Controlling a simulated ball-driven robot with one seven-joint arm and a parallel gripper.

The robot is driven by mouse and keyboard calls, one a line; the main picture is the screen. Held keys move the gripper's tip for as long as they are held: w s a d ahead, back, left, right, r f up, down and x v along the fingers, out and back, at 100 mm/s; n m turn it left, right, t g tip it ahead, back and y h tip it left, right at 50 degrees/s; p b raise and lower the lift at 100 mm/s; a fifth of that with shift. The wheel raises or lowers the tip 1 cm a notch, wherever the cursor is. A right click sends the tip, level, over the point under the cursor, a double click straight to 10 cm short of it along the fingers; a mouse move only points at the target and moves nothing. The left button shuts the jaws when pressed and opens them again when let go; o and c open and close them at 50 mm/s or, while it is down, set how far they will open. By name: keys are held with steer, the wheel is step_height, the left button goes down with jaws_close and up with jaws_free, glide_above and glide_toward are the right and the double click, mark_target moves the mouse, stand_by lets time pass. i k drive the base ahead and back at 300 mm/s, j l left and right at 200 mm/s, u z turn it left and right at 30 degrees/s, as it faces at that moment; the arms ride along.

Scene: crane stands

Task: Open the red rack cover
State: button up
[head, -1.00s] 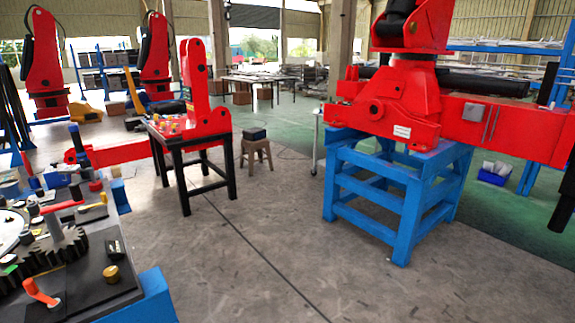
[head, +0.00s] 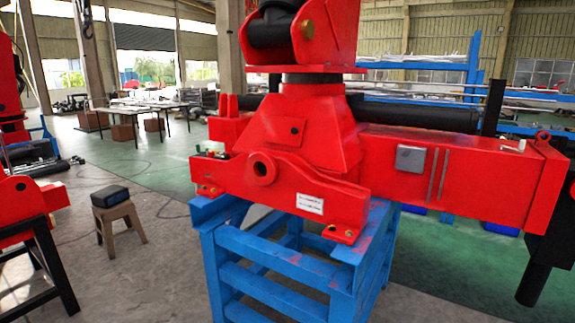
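A large red crane base (head: 300,130) stands on a blue steel frame in the middle of the head view. A long red beam (head: 440,180) runs from it to the right, with a grey square plate (head: 410,158) and two upright bars on its face. I cannot tell which part is the red rack cover. My gripper is not in view.
The blue stand (head: 270,270) blocks the centre floor. A small stool (head: 120,222) with a dark box (head: 110,196) on it stands at left. A black-legged stand (head: 55,265) with red parts is at the left edge. Grey floor (head: 150,285) lies open between them. Tables (head: 150,108) stand farther back.

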mark_target(282, 131)
steer(key=i+l+u, duration=0.1)
steer(key=i, duration=0.35)
steer(key=i+l+u, duration=0.15)
steer(key=i+l, duration=0.15)
steer(key=i, duration=0.15)
steer(key=i+l+u, duration=0.1)
steer(key=i+l, duration=0.15)
steer(key=i, duration=0.2)
